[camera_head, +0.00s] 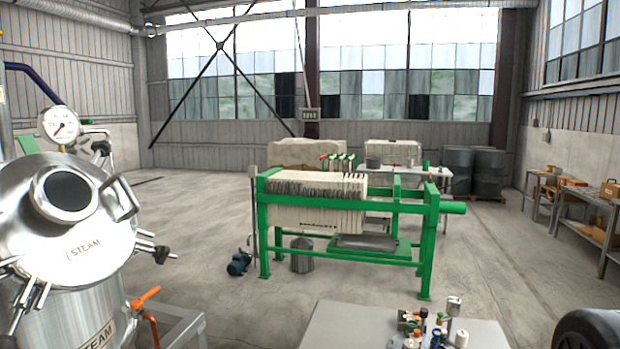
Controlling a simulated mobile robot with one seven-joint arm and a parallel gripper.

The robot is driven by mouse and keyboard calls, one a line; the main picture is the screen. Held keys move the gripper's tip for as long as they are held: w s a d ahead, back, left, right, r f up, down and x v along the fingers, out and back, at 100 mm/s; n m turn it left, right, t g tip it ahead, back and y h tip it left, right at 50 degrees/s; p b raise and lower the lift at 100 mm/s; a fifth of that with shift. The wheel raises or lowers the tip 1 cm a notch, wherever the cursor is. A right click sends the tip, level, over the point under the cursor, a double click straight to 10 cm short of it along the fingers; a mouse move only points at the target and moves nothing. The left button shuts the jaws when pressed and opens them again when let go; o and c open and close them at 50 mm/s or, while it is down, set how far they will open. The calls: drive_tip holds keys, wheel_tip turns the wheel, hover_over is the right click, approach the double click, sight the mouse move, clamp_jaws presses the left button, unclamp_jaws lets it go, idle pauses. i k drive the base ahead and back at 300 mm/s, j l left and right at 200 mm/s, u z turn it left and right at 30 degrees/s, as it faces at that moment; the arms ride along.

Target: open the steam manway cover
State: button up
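The steam manway cover (105,250) is a round, shiny metal lid marked STEAM at the left edge of the view. It lies on top of a steel tank (75,325) that also bears a STEAM label. A raised round port (68,190) with a dark centre sits on the cover, and a bent bar handle (122,198) stands at its right side. Several clamp bolts with dark knobs (160,254) stick out around the rim. The cover's left side is cut off by the picture edge. My gripper is not in view.
A pressure gauge (60,124) stands behind the cover. An orange-handled valve (145,298) is at the tank's right side. A grey table (350,335) with small bottles is at front centre, and a green filter press (345,250) stands behind it. Open floor (200,230) lies left of the press.

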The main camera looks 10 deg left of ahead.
sight(66, 222)
drive_tip(key=i+l+u, duration=0.1)
drive_tip(key=u, duration=0.4)
drive_tip(key=i+l+u, duration=0.2)
drive_tip(key=u, duration=0.3)
drive_tip(key=i+l+u, duration=0.1)
drive_tip(key=l+u, duration=0.15)
drive_tip(key=u, duration=0.25)
